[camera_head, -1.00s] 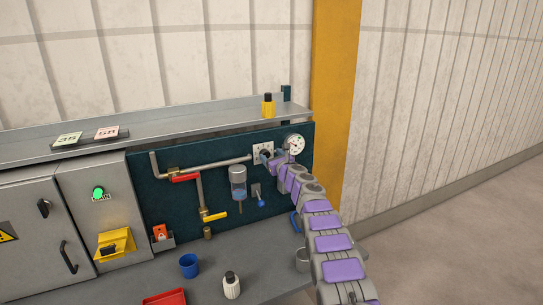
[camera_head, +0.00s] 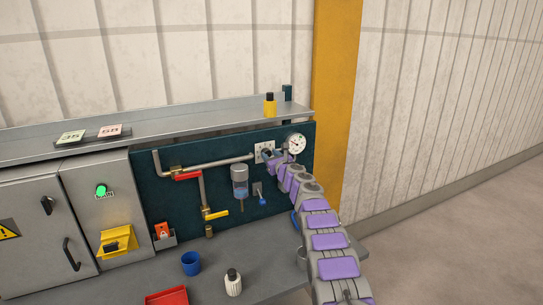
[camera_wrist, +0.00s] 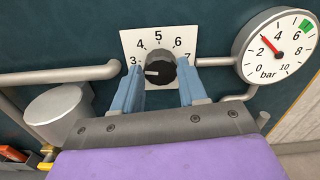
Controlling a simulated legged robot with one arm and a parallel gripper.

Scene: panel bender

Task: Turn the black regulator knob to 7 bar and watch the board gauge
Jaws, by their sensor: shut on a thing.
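The black regulator knob (camera_wrist: 160,70) sits on a white square dial plate (camera_wrist: 142,46) marked 3 to 7. Its pale mark points left, toward the 3 side. My gripper (camera_wrist: 161,74) is shut on the knob, with one blue finger on each side of it. The round white board gauge (camera_wrist: 283,36) is right of the plate, and its red needle points up-left, between 2 and 4 bar. A green band lies just past 6. In the head view, my gripper (camera_head: 271,157) partly hides the knob; the gauge (camera_head: 295,144) shows beside it.
Pipes with a red-handled valve (camera_head: 188,176) and a yellow-handled valve (camera_head: 215,215) run left on the dark board. A clear filter bowl (camera_head: 240,182) hangs below the dial.

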